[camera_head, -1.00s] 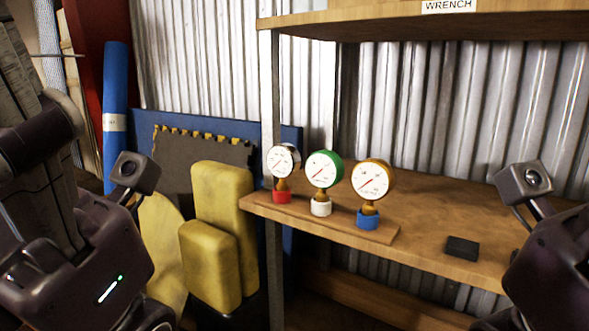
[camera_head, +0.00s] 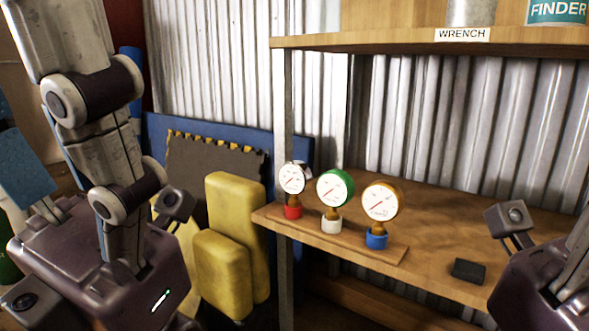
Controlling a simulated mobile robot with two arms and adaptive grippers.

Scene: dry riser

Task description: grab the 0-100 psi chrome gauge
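Three gauges stand in a row on a wooden board on the shelf. The left one is a chrome-rimmed gauge (camera_head: 292,178) with a white face and a red base. The middle gauge (camera_head: 335,188) has a green rim and a white base. The right gauge (camera_head: 380,201) has a brass-coloured rim and a blue base. The dial numbers are too small to read. Parts of my two arms show at the left and right edges, both apart from the gauges. The fingers of both grippers are out of view.
The gauges' shelf (camera_head: 440,237) has a small black block (camera_head: 468,271) on its right part. An upper shelf (camera_head: 380,42) with a WRENCH label hangs above. A metal post (camera_head: 286,110) stands behind the chrome gauge. Yellow cushions (camera_head: 236,215) lean left of the shelf.

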